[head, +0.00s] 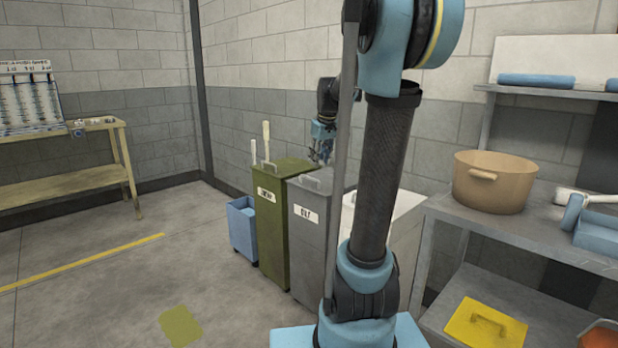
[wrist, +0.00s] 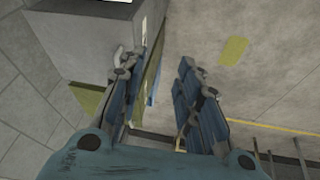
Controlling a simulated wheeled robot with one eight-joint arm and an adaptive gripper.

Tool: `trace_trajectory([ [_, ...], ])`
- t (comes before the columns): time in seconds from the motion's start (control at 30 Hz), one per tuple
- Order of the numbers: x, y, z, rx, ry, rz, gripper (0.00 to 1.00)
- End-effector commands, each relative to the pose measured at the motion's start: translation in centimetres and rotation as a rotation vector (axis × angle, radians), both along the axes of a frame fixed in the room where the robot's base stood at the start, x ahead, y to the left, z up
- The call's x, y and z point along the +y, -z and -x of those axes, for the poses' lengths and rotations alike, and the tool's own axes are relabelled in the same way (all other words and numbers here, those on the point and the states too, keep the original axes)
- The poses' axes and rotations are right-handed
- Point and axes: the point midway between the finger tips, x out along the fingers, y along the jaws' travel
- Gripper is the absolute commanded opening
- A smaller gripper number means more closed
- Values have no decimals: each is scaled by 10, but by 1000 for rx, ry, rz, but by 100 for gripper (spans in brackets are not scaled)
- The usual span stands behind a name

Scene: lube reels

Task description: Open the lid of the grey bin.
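The grey bin (head: 307,236) stands between the green bin and a white bin, with a white label on its front. Its lid (head: 327,187) looks shut and has a handle (head: 314,182) on top. My gripper (head: 321,157) hangs just above the lid's far side, near the gap to the green bin; I cannot tell whether it touches. In the wrist view my gripper (wrist: 164,62) points down with its blue fingers apart and nothing held between them. A grey boxy surface, which looks like the grey bin (wrist: 85,38), lies beside the left finger there.
The green bin (head: 273,220) stands close on the left, with a small blue bin (head: 243,232) beyond it. The white bin (head: 400,210) is partly behind my arm. A shelf (head: 510,238) with a pot (head: 493,182) is at right. Open floor (head: 110,270) lies front left.

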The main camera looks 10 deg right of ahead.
Motion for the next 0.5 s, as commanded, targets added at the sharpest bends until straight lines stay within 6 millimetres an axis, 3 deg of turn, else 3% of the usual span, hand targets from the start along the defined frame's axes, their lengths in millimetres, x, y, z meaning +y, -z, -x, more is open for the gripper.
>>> trace_trajectory([
  [0.1,-3,-9,-47,-23,-47,13,32],
  [0.3,-8,-15,-109,-57,-116,34,32],
  [0.5,-10,-16,-142,-74,-155,46,32],
])
